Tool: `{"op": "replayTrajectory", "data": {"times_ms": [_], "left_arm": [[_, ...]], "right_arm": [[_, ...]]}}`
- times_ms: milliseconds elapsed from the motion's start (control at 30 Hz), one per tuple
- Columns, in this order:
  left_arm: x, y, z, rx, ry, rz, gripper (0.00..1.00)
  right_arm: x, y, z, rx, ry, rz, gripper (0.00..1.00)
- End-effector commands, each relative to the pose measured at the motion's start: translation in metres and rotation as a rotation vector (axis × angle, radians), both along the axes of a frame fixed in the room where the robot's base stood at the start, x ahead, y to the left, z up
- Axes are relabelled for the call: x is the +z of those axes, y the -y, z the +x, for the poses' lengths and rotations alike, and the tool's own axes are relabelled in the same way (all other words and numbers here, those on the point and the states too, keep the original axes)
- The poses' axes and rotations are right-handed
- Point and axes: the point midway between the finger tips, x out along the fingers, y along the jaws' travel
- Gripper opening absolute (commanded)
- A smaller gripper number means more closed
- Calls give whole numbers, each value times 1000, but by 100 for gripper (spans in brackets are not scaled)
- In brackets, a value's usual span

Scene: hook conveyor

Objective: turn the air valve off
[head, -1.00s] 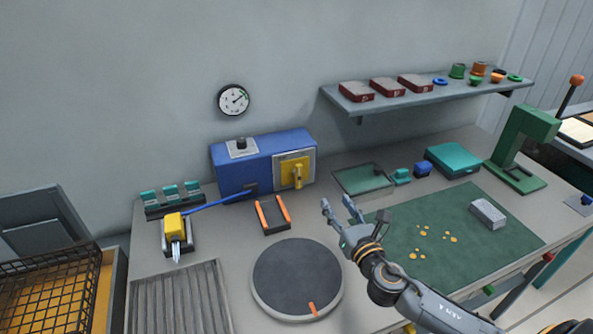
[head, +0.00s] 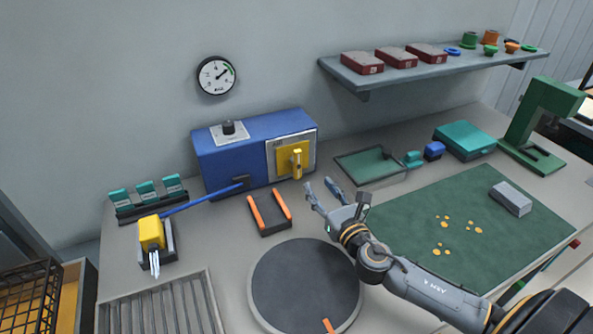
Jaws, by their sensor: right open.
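A blue box (head: 228,160) stands against the wall at the back of the bench. Its front carries a grey and yellow plate with a yellow lever handle (head: 297,164), which looks like the air valve and points upright. A black knob (head: 229,127) sits on top of the box. My right gripper (head: 319,186) is open and empty, a little below and to the right of the yellow handle. It appears apart from the handle. My left gripper is not in view.
A black holder with orange arms (head: 270,226) and a round dark turntable (head: 300,285) lie left of my right arm. A green tray (head: 352,176) sits right of the box. A wall gauge (head: 216,75) hangs above. A shelf (head: 375,79) overhangs the back right.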

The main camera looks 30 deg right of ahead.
Motion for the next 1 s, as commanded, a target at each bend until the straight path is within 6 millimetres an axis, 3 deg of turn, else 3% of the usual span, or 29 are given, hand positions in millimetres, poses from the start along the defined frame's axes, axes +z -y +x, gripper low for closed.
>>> {"op": "replayTrajectory", "data": {"times_ms": [67, 267, 433, 800, 1000], "left_arm": [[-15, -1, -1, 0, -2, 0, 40], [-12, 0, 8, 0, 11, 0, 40], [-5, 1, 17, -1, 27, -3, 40], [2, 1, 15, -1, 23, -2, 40], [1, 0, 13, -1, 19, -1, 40]], "right_arm": [[-14, 0, 0, 0, 0, 0, 43], [-13, 1, 9, -2, 3, 1, 43], [-11, 3, 37, -3, 4, 3, 43], [-12, 6, 112, -2, 2, 2, 43], [-14, 8, 133, -1, 1, 2, 43]]}}
